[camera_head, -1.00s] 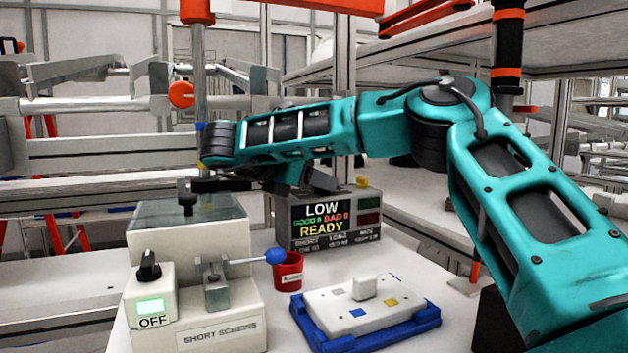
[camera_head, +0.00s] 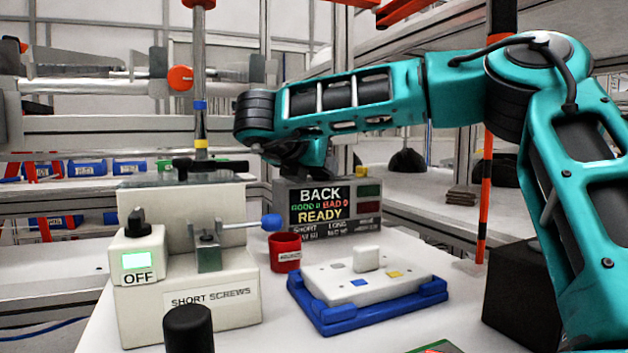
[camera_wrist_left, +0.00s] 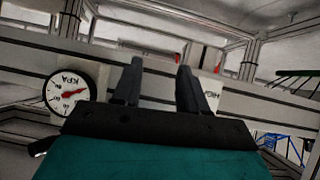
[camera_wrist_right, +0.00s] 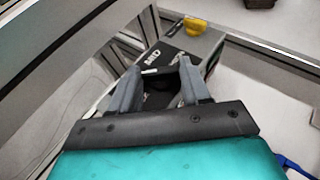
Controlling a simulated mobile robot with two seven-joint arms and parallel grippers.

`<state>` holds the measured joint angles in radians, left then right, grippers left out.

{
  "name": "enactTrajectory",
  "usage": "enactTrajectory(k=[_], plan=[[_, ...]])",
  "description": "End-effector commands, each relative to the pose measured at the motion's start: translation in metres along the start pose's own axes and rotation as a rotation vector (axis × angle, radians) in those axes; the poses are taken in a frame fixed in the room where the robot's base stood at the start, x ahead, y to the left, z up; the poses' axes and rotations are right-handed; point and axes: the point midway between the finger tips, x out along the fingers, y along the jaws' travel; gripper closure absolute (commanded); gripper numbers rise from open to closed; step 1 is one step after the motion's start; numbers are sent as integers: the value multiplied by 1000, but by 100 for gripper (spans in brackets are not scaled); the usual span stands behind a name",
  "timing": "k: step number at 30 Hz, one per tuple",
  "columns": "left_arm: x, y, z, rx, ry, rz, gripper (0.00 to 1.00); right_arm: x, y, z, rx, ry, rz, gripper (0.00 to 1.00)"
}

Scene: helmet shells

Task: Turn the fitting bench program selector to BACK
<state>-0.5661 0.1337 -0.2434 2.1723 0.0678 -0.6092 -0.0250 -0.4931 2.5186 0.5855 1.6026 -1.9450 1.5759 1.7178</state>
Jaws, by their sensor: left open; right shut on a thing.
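The bench display box (camera_head: 285,212) stands at the back of the white table in the head view. Its screen (camera_head: 320,205) reads BACK, GOOD 0, BAD 0 and READY. My right gripper (camera_wrist_right: 160,88) is at the top of this box, shut on a dark part that looks like the selector knob (camera_wrist_right: 158,84). A short white mark shows beside its fingertips. In the head view my right arm mostly hides the grip. My left gripper (camera_wrist_left: 158,80) is open and empty in the left wrist view, facing grey rails, away from the display box.
A cream SHORT SCREWS unit (camera_head: 235,315) with an OFF knob box and a blue-tipped lever stands left. A red cup (camera_head: 284,252) and a white plate in a blue tray (camera_head: 345,318) stand before the display. A round KPA gauge (camera_wrist_left: 72,92) shows in the left wrist view.

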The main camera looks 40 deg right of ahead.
Motion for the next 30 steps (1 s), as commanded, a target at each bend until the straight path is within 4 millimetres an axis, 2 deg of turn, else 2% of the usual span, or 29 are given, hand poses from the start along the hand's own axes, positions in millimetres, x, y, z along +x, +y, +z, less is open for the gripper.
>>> enactTrajectory(k=[6, 15, 30], plan=[[0, -1, -4, 1, 7, -1, 57, 0, -4, 2, -56, 2, 146, 84], [0, -2, -4, 1, 7, -4, 57, 0, -6, 2, -108, 1, 270, 84], [-2, -2, 3, -2, -6, -5, 57, 1, -7, 2, -124, -1, 302, 84]])
